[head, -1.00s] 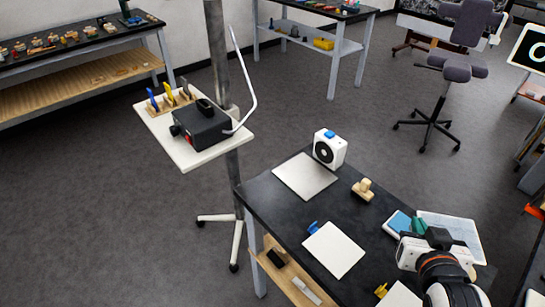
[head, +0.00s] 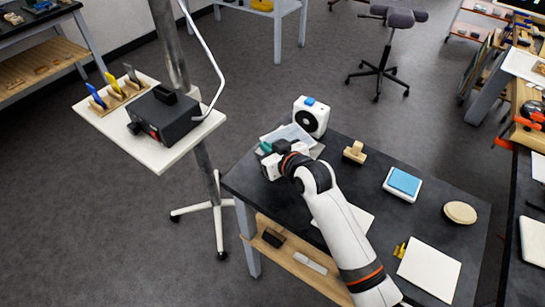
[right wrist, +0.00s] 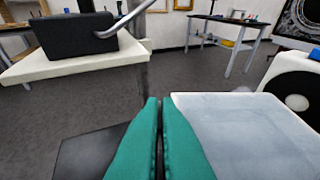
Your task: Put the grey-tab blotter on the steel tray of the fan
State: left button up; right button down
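The fan (head: 311,117) is a white box with a dark round front and a blue top, at the table's far end. Its steel tray lies in front of it, mostly covered by a pale blue-grey sheet, the blotter (head: 288,137). My right gripper (head: 267,148) is at the sheet's left edge. In the right wrist view its green fingertips (right wrist: 160,125) are nearly together, with a thin dark strip between them. The blotter (right wrist: 250,135) spreads right of them, at or just above the tray; contact is unclear. The grey tab is hidden at the fingers. My left gripper is out of view.
A blotter with a yellow tab (head: 430,268) lies at the near right; another white one (head: 350,218) is partly behind my right arm. A wooden stamp (head: 354,152), a blue pad (head: 403,183) and a round beige disc (head: 460,212) stand on the table. A pole-mounted shelf (head: 150,152) holds a black box.

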jog(key=shift+f, duration=2.4)
jog(key=shift+f, duration=0.1)
jog(key=c, duration=1.7)
grip_release()
jog(key=shift+r, duration=0.2)
jog(key=v, duration=1.2)
